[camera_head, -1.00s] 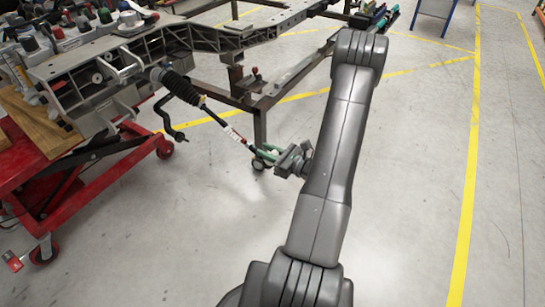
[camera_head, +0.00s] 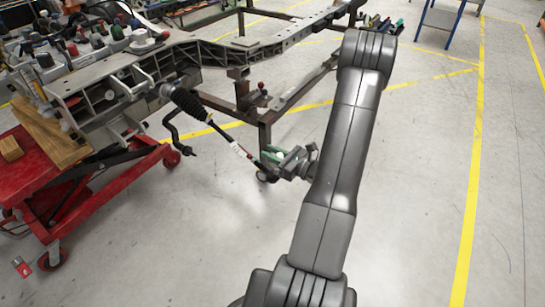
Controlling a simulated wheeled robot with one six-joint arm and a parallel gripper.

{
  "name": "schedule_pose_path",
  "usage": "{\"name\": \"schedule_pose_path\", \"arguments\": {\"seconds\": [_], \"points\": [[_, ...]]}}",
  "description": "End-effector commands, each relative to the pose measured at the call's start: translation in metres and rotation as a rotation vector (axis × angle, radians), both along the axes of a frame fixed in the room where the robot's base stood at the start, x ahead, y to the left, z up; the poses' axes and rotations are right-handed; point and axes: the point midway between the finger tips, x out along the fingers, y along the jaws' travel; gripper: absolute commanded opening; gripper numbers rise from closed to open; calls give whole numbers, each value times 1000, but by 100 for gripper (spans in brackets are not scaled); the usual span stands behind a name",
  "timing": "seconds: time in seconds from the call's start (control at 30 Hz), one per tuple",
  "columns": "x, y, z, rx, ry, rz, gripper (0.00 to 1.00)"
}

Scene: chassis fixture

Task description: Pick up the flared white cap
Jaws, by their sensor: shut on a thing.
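My gripper (camera_head: 272,158) is in the middle of the camera_head view, at the end of my dark grey arm, with green showing at its fingers. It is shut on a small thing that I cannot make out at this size. The gripper is over open floor, well right of the worktop, and overlaps the lower end of a thin rod in the picture; I cannot tell whether they touch. I cannot single out the flared white cap for certain. Several small caps and knobs, some pale, stand on the grey worktop (camera_head: 118,62) at the upper left.
A red cart (camera_head: 95,190) with wooden blocks (camera_head: 45,135) stands at the left. A metal chassis frame (camera_head: 262,50) runs across the upper middle. The rod with a black bellows (camera_head: 188,102) slopes down toward my gripper.

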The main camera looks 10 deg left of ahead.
Motion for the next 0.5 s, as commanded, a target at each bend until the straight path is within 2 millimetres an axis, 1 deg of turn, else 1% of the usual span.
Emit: {"name": "schedule_pose_path", "arguments": {"seconds": [0.03, 0.07, 0.1, 0.27, 0.5], "points": [[0, 0, 13, 0, -1, 0, 0], [-1, -4, 11, -1, 0, -3, 0], [-3, -13, 6, -2, 2, -5, 0], [-15, -47, 6, -2, 2, -7, 0], [-37, -106, 6, -1, 1, -7, 0]]}}
